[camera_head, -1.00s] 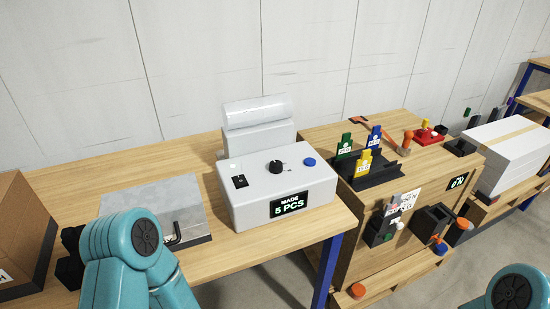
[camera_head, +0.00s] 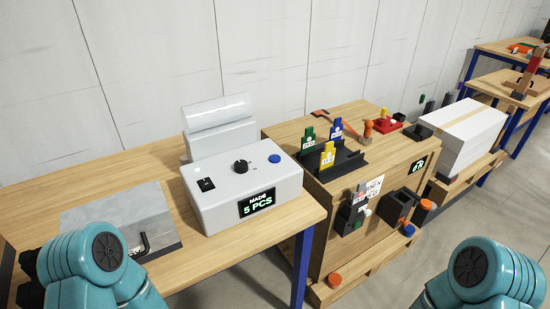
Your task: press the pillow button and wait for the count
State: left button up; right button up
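The pillow machine is a white box (camera_head: 225,213) on the wooden table, with a roll of clear film (camera_head: 216,112) behind it. On its top are a blue round button (camera_head: 274,159), a black knob (camera_head: 240,166) and a black switch (camera_head: 206,184). Its front display (camera_head: 257,204) reads "MADE 5 PCS". Nothing touches the blue button. My teal arm links show at the bottom left and bottom right. Neither gripper's fingers can be made out.
A grey metal plate (camera_head: 112,216) with a black hex key lies on the table, left of the machine. A wooden crate (camera_head: 335,220) to the right bears green, blue and yellow tags in a black holder (camera_head: 345,161). White stacked sheets (camera_head: 462,140) stand farther right.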

pick_arm(q)
grip_shut()
dwell(1.4)
